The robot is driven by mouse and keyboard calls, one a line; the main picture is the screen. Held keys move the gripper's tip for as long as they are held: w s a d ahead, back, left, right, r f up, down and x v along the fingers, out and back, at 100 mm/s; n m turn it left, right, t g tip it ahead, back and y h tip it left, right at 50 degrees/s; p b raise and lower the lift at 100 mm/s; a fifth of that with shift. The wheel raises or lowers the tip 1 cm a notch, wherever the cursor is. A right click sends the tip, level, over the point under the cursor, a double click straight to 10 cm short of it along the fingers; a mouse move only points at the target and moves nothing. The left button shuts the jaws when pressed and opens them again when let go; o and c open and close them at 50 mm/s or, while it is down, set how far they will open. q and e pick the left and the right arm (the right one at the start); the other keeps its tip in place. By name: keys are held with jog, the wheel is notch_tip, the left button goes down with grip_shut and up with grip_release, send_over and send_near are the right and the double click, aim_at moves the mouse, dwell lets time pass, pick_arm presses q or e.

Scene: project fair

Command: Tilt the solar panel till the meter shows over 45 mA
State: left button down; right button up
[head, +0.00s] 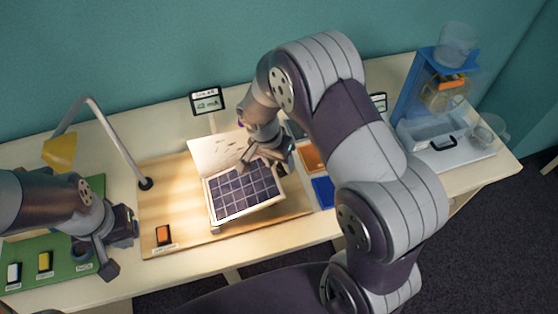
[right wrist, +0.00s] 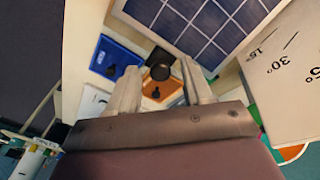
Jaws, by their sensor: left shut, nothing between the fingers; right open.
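The solar panel (head: 243,191), a dark gridded plate in a pale frame, is tilted on a wooden board (head: 170,190) under a lamp. A white angle scale (head: 212,152) stands behind it; 15° and 30° marks show on the scale in the right wrist view (right wrist: 290,75). The meter (head: 207,102) stands at the back; its number is too small to read. My right gripper (head: 268,165) is open at the panel's right edge. In the right wrist view a dark round knob (right wrist: 160,65) lies between its fingers, not visibly gripped. My left gripper (head: 112,250) is shut and empty, left of the board.
The lamp (head: 112,140) with a yellow shade arches over the left. A switch (head: 163,235) sits at the board's front left. A green mat (head: 50,255) with small parts lies far left. Blue (head: 323,191) and orange pieces lie right of the panel. A blue stand (head: 420,90) is far right.

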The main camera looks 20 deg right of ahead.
jog(key=v, duration=1.2)
jog(key=shift+r, duration=0.35)
jog(key=shift+a, duration=0.1)
jog(key=s+d+f+n+y, duration=0.1)
jog(key=s+n, duration=0.4)
jog(key=s, duration=0.1)
jog(key=s+d+f+n+t+y, duration=0.1)
jog(key=s+d+n, duration=0.1)
jog(key=s+n, duration=0.2)
jog(key=shift+s+f+n+t+y, duration=0.3)
jog(key=shift+s+f+n, duration=0.1)
jog(key=shift+s, duration=0.65)
